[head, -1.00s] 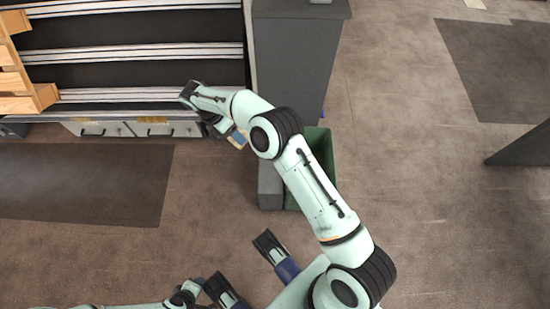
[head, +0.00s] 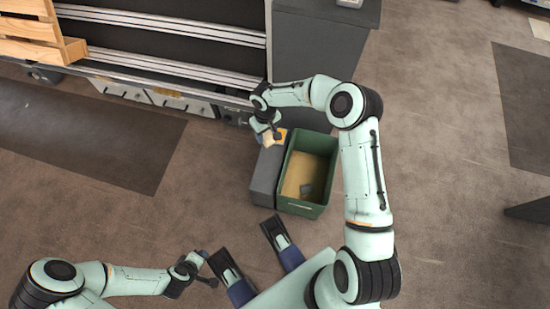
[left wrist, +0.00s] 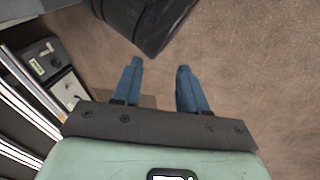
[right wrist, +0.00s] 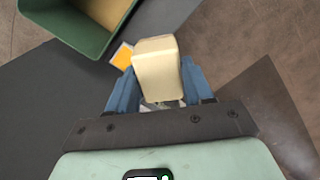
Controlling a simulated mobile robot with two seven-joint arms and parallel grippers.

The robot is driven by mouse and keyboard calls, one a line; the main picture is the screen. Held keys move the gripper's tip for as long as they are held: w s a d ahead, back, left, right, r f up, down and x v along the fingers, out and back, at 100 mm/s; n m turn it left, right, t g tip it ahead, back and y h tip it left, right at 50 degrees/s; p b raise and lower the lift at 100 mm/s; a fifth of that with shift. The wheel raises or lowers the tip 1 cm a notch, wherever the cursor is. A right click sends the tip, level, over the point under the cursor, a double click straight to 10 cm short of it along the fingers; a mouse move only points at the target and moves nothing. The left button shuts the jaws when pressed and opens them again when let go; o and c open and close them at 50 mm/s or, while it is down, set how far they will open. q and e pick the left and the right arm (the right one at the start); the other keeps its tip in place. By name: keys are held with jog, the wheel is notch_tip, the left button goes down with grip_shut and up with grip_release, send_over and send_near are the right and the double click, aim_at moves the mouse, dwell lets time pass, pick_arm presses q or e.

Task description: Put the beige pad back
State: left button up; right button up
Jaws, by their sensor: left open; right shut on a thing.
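The beige pad (right wrist: 156,68) is a pale block between the blue fingers of my right gripper (right wrist: 156,84), which is shut on it. In the head view the pad (head: 267,139) shows small under my right gripper (head: 265,134), over the far end of a dark grey block (head: 266,178). An orange square (right wrist: 122,56) shows beside the pad on the dark grey surface; whether the pad touches that surface I cannot tell. My left gripper (left wrist: 160,85) is open and empty above the floor; in the head view it is low, left of centre (head: 209,267).
A green bin (head: 302,209) stands right against the grey block, with a beige bottom and a small grey thing inside. A dark grey cabinet (head: 322,55) stands behind. A rail rack (head: 165,28) with wooden slats (head: 30,28) is at upper left.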

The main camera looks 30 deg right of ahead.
jog(key=shift+s+d+f+m, duration=0.1)
jog(key=shift+d+f+m, duration=0.2)
jog(key=shift+m, duration=0.3)
notch_tip(320, 180, down, 20)
jog(key=b, duration=0.5)
pick_arm(q)
jog(key=s+a+f+g, duration=0.1)
jog(key=s+f+g, duration=0.1)
jog(key=s+f, duration=0.4)
notch_tip(320, 180, down, 2)
jog(key=shift+s+a+f+n, duration=0.1)
jog(key=shift+s+a+n, duration=0.1)
jog(key=shift+n, duration=0.2)
pick_arm(e)
jog(key=shift+d, duration=0.1)
jog(key=shift+b, duration=0.3)
jog(key=o, duration=0.9)
pick_arm(q)
jog(key=shift+s+f, duration=0.1)
